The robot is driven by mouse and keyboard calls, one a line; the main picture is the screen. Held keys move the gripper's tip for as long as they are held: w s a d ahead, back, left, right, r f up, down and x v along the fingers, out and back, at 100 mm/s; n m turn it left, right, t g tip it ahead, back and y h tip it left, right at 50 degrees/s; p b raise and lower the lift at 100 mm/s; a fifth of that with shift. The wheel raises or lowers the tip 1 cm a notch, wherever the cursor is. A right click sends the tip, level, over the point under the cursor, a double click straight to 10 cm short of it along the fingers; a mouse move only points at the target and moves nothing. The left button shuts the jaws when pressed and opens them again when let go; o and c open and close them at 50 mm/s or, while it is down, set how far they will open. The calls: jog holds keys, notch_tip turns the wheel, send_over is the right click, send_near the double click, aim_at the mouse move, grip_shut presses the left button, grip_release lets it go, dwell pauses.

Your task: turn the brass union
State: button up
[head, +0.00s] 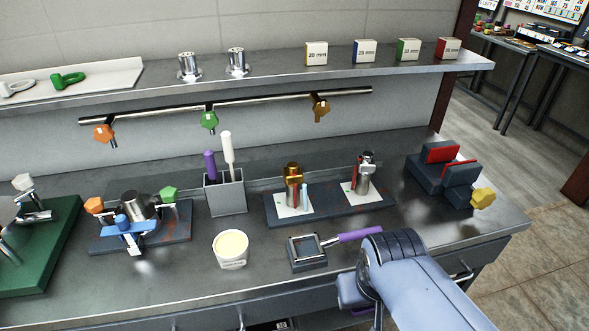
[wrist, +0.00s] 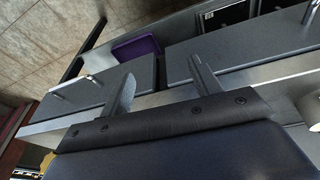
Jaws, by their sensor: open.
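A brass-coloured fitting, which looks like the brass union (head: 292,174), stands upright on a white card on the dark base plate (head: 330,209) at the middle of the bench. A red strip and a pale blue piece are beside it. My gripper (wrist: 161,72) is open and empty in the wrist view, its two fingers apart over the drawer fronts and floor. In the head view my arm is at the lower right, in front of the bench edge, well away from the fitting. The fingers are mostly hidden there. The union is not in the wrist view.
A similar steel fitting (head: 366,174) stands right of the brass one. A square metal frame tool (head: 307,251) with a purple handle lies in front. A white tub (head: 231,249) and a grey holder (head: 225,192) are to the left. A vise-like block (head: 447,172) is right. A shelf runs above.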

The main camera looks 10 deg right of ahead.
dwell(0.4)
notch_tip(320, 180, up, 21)
jog(key=n+g+p, duration=0.1)
jog(key=g+p, duration=0.2)
jog(key=p, duration=1)
send_over(293, 165)
jog(key=shift+y, duration=0.3)
jog(key=shift+w, duration=0.1)
jog(key=shift+f, duration=0.35)
notch_tip(293, 165, down, 10)
jog(key=shift+p, duration=0.3)
jog(key=shift+c, duration=0.2)
jog(key=c, duration=1)
jog(key=shift+o, duration=0.2)
